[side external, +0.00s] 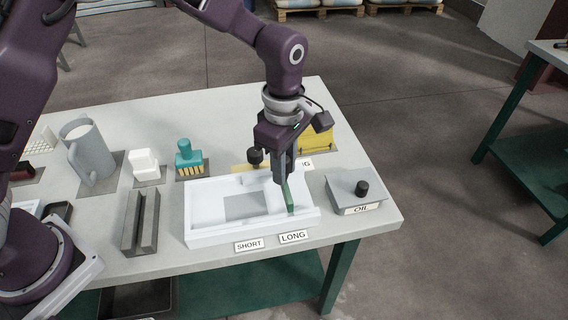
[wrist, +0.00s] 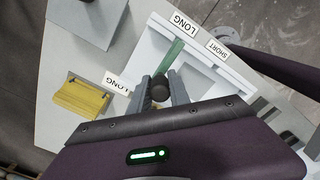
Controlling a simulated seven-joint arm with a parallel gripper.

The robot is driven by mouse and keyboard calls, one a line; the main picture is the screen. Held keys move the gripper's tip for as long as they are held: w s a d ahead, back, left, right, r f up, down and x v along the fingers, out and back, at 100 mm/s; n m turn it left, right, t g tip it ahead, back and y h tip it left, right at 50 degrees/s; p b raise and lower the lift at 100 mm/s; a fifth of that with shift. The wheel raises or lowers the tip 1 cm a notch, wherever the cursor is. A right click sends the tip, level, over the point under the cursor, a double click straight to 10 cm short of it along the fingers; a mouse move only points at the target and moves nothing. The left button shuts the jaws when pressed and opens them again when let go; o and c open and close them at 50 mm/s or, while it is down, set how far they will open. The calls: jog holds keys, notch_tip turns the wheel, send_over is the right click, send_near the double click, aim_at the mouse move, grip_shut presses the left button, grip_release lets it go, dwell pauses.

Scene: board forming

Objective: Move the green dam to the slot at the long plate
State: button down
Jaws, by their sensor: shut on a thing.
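The green dam (side external: 289,198) is a thin bar inside the white tray (side external: 200,236), at its right end beside the long plate (side external: 293,237). It also shows in the wrist view (wrist: 170,56), pointing toward a LONG plate (wrist: 184,24). I cannot tell whether the dam is seated in a slot.
The short plate (side external: 249,244) lies left of the long plate. An OIL box (side external: 354,204) with a black knob stands right of the tray. A yellow block (side external: 316,139) and another LONG plate (wrist: 117,83) lie behind. A grey grooved block (side external: 140,222) and teal brush (side external: 188,156) are left.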

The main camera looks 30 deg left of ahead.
jog(key=shift+f, duration=1.6)
jog(key=c, duration=1.1)
grip_release()
jog(key=shift+c, duration=0.2)
notch_tip(320, 180, up, 7)
jog(key=shift+r, duration=0.1)
